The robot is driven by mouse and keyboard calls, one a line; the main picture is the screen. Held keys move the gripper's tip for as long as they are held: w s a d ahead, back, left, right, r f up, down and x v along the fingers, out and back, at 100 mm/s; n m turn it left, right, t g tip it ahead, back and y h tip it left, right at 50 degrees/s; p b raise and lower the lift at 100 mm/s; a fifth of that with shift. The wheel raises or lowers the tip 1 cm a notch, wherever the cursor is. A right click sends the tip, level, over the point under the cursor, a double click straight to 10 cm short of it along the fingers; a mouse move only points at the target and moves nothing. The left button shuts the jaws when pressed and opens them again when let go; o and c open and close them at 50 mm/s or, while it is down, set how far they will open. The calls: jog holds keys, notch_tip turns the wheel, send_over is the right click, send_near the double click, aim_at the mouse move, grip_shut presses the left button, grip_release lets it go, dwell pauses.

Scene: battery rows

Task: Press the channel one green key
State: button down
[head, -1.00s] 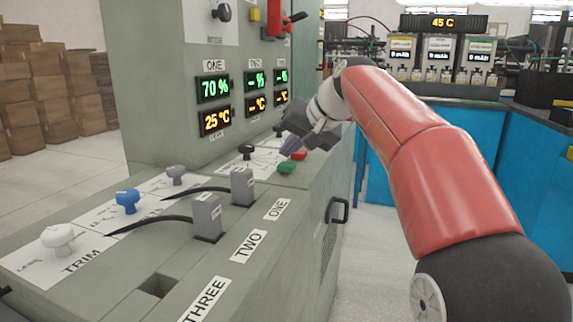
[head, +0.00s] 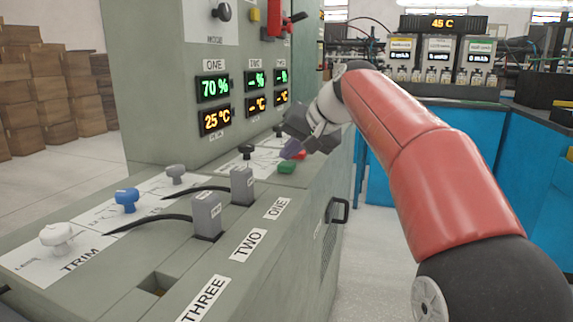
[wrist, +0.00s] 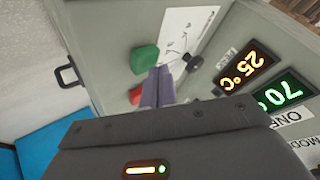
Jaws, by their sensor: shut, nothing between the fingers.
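The green key (head: 287,167) is on the console's sloped top, with the red key (head: 299,155) just behind it. In the wrist view the green key (wrist: 144,58) is beyond my fingertips and the red key (wrist: 135,95) is partly hidden beside them. My gripper (head: 291,149) is shut and empty, its purple fingers pointing down at the console close to the two keys. The fingertips also show in the wrist view (wrist: 159,75), near the green key's edge. I cannot tell whether they touch it. The ONE display (head: 213,88) reads 70 % and 25 °C.
A black knob (head: 246,151) stands left of the keys. Grey plugs (head: 207,215) with black cables, a blue knob (head: 126,200) and a white knob (head: 57,235) are nearer on the console. A black handle (head: 341,210) sticks out from its side.

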aim_at(290, 165)
jog(key=shift+f+b, duration=0.3)
jog(key=shift+f, duration=0.15)
dwell(0.4)
dwell(0.3)
jog(key=shift+r+p, duration=0.85)
jog(key=shift+p, duration=0.1)
notch_tip(290, 165, up, 5)
jog(key=p, duration=0.4)
jog(key=shift+p, duration=0.35)
jog(key=s+d+f+h, duration=0.3)
jog(key=s+d+f, duration=0.2)
jog(key=s+f, duration=0.7)
jog(key=s+d+f+g+h, duration=0.1)
jog(key=s+d+f+h, duration=0.2)
jog(key=s+f, duration=0.9)
jog(key=s+d, duration=0.3)
jog(key=s, duration=0.5)
jog(key=shift+d+f, duration=0.2)
jog(key=shift+d, duration=0.1)
